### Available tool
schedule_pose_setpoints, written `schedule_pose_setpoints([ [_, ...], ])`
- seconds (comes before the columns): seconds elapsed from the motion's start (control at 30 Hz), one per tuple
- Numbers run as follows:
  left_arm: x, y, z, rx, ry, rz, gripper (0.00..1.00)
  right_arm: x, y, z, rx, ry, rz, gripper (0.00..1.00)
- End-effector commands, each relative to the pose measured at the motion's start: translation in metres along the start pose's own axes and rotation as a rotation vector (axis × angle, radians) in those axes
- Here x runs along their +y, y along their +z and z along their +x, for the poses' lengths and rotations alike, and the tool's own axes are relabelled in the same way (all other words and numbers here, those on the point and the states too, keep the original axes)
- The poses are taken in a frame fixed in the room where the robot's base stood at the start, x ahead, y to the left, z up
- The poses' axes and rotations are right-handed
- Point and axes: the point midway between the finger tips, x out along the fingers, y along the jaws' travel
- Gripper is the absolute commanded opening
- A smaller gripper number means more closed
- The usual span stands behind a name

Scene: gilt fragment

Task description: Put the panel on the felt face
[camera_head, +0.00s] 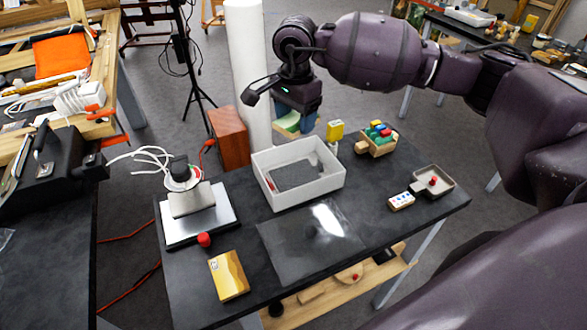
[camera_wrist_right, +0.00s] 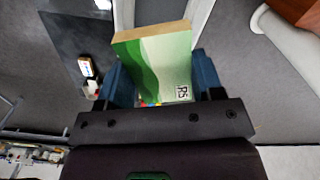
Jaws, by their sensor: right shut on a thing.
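My right gripper (camera_head: 294,119) is shut on a panel (camera_head: 287,123) and holds it in the air above the back of the table, behind the white tray (camera_head: 263,185). In the right wrist view the panel (camera_wrist_right: 165,62) has a green and pale face, a small black-and-white code and a tan edge, between the blue fingers. The white tray holds a flat dark grey pad (camera_head: 297,175); I cannot tell surely whether this is the felt face. The panel is apart from the tray. A yellow-gold block (camera_head: 228,276) lies at the table's front left. My left gripper is not in view.
A metal plate (camera_head: 200,226) with a device stands left of the tray, a red knob (camera_head: 204,239) at its edge. A clear sheet (camera_head: 310,245) lies in front. A wooden crate of colored items (camera_head: 377,146) and a small tray (camera_head: 438,176) are right. A white column (camera_head: 248,70) stands behind.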

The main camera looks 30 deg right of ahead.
Motion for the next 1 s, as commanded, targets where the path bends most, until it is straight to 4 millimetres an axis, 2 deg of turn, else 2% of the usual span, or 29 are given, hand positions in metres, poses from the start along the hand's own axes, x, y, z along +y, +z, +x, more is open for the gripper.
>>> schedule_pose_setpoints([
  [0.1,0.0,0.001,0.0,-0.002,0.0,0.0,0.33,0.0,0.001,0.028,-0.002,0.002,-0.002,0.37],
  [0.4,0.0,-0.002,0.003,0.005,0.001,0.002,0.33,0.0,0.001,0.091,-0.002,0.001,-0.002,0.37],
  [0.53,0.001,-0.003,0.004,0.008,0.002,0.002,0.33,-0.001,0.001,0.108,-0.001,-0.001,-0.002,0.37],
  [0.77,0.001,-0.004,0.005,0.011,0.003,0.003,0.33,0.0,0.001,0.12,-0.001,0.0,-0.004,0.37],
  [1.0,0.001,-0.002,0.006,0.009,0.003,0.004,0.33,0.0,0.001,0.152,-0.002,0.002,-0.003,0.37],
])
